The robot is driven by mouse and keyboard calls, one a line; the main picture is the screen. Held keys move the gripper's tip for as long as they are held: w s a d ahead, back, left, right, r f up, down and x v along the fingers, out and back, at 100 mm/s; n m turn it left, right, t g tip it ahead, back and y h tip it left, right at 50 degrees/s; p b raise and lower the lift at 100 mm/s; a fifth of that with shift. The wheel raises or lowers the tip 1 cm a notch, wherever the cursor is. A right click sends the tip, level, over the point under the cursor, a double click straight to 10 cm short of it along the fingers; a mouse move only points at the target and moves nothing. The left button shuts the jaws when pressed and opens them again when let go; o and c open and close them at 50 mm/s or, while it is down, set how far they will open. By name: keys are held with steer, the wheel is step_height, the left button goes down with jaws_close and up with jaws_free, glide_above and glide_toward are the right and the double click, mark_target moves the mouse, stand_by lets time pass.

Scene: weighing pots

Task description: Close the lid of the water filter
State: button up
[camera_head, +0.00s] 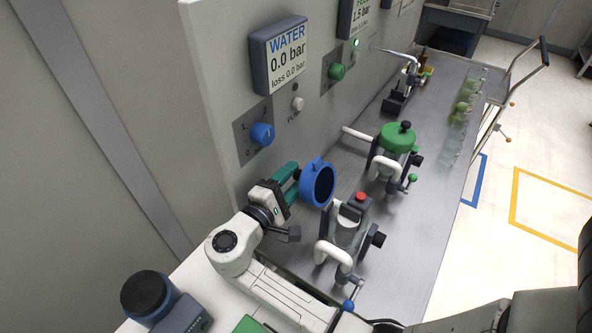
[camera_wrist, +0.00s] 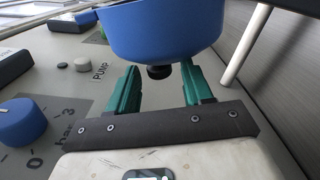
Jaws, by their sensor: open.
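The water filter's blue lid (camera_head: 317,184) stands raised and tilted, with its dark hollow inside facing right. The filter body (camera_head: 348,226), with a red button on top and white pipe elbows, stands below and to the right. My gripper (camera_head: 294,182) is at the left, behind the lid, with its teal fingers open. In the wrist view the blue lid (camera_wrist: 160,30) fills the top, beyond the fingers. Its black knob (camera_wrist: 159,72) shows between the open fingertips (camera_wrist: 160,80). I cannot tell whether a finger touches the lid or knob.
A second filter with a closed green lid (camera_head: 397,137) stands farther along the metal bench (camera_head: 412,230). The wall panel has a WATER display (camera_head: 280,55) and a blue knob (camera_head: 262,134) close to my gripper. Clear bench lies to the right of the filters.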

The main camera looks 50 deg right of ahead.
steer(key=shift+d, duration=1.1)
jaws_close()
